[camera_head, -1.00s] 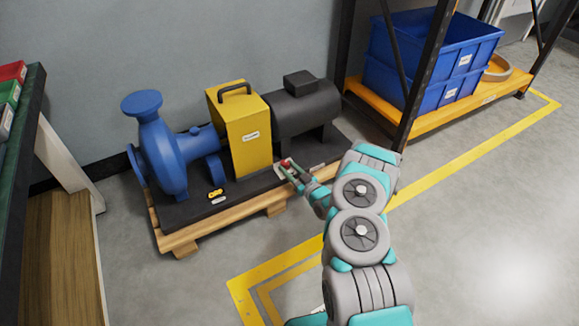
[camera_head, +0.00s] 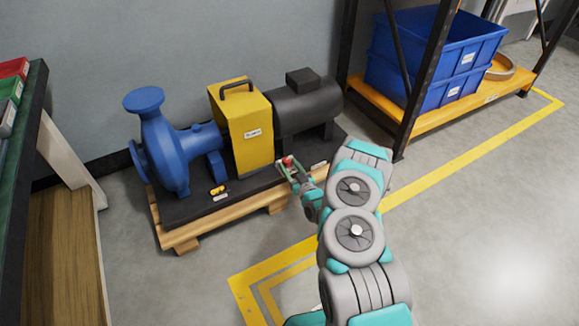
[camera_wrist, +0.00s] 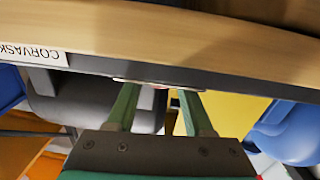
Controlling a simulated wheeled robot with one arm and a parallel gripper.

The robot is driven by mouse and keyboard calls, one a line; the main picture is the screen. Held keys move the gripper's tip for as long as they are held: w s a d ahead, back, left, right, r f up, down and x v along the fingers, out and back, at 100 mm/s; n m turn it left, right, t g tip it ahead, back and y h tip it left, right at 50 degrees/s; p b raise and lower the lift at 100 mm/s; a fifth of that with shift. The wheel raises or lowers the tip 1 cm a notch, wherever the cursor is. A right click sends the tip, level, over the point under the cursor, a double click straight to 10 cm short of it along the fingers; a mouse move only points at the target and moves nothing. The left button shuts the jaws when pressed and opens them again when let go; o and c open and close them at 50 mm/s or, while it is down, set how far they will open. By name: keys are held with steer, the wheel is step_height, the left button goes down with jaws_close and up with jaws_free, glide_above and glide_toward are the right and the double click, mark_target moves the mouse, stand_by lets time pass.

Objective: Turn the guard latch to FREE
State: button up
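The yellow guard (camera_head: 244,137) stands between the blue pump (camera_head: 172,150) and the dark motor (camera_head: 302,108). A small red part (camera_head: 288,160), possibly the latch knob, shows low beside the guard's right side. My gripper (camera_head: 290,170) is at this red part, above the front edge of the black base. The latch's position and any FREE mark are not readable.
The black base lies on a wooden pallet (camera_head: 180,236). A rack (camera_head: 432,126) with blue bins (camera_head: 437,65) stands at the back right. A workbench (camera_head: 25,130) is at the left. The floor in front is clear, with yellow lines.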

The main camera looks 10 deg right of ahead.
steer(key=shift+o, duration=1.1)
steer(key=shift+s, duration=0.1)
steer(key=p+v, duration=0.1)
steer(key=v, duration=0.6)
steer(key=shift+s+p, duration=0.35)
steer(key=shift+p, duration=0.05)
